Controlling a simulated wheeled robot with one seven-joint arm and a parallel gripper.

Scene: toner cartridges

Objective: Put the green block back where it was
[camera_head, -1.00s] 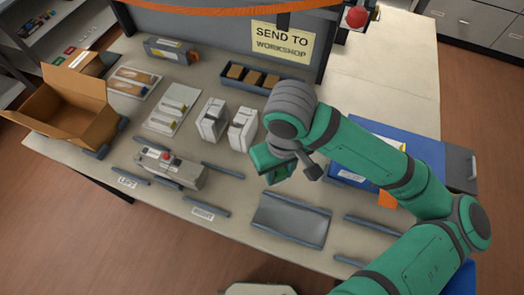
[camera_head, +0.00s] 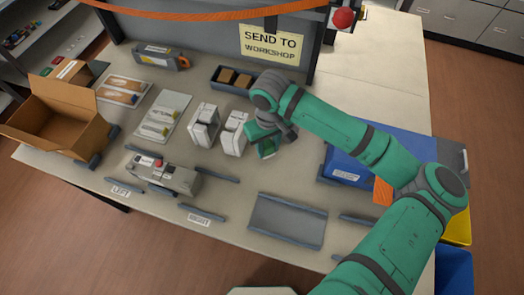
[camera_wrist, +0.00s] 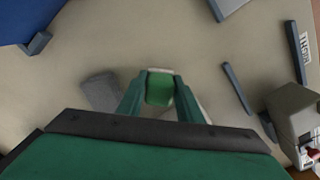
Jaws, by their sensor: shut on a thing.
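The green block (camera_wrist: 159,88) sits between the two fingertips of my gripper (camera_wrist: 160,92) in the wrist view, and the fingers are shut on it. Something whitish shows around its edges there, and I cannot tell what it is. In the head view the block (camera_head: 267,149) shows small below my gripper (camera_head: 262,141), above the worktable (camera_head: 215,225). It is just right of two white upright cartridges (camera_head: 203,127) (camera_head: 234,132).
A dark tray (camera_head: 218,86) with brown blocks stands behind, partly hidden by my arm. A grey tray (camera_head: 287,222) lies in front. A grey device (camera_head: 165,176) stands between rails at left.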

